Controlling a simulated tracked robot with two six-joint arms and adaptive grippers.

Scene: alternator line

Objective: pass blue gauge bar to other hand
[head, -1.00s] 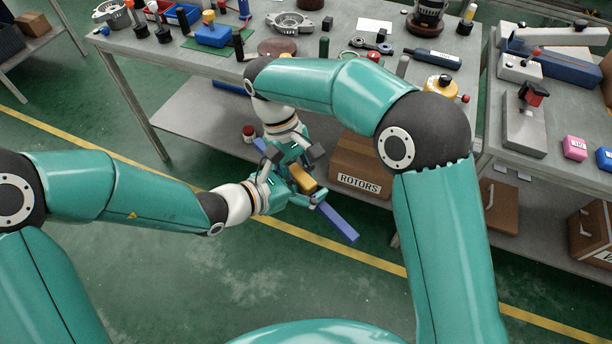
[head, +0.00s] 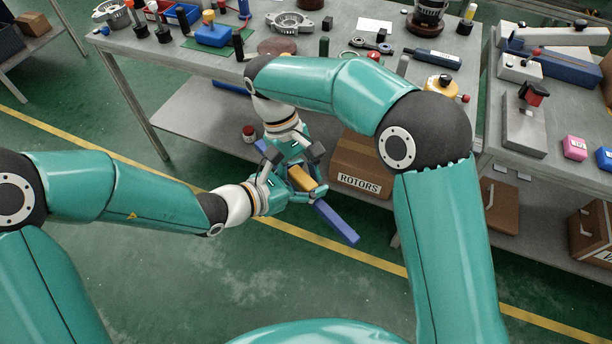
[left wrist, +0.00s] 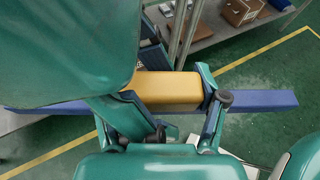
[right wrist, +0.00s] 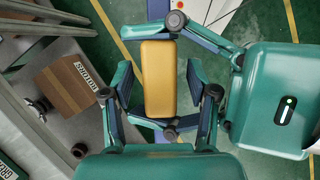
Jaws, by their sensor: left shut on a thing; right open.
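The blue gauge bar (head: 337,222) is a long blue bar with a yellow-orange block at its middle. It is held in the air, slanted, in front of the bench. My left gripper (head: 304,190) is shut on the bar at the yellow block, which also shows between its fingers in the left wrist view (left wrist: 168,90). My right gripper (right wrist: 160,95) is open, with one finger on each side of the yellow block (right wrist: 158,75) and visible gaps beside it. In the right wrist view most of the blue length is hidden.
A brown box marked ROTORS (head: 360,165) stands on the lower shelf just behind the grippers. The bench top (head: 225,62) above holds several parts and tools. A second table (head: 490,115) stands at the right. The green floor (head: 250,280) in front is clear.

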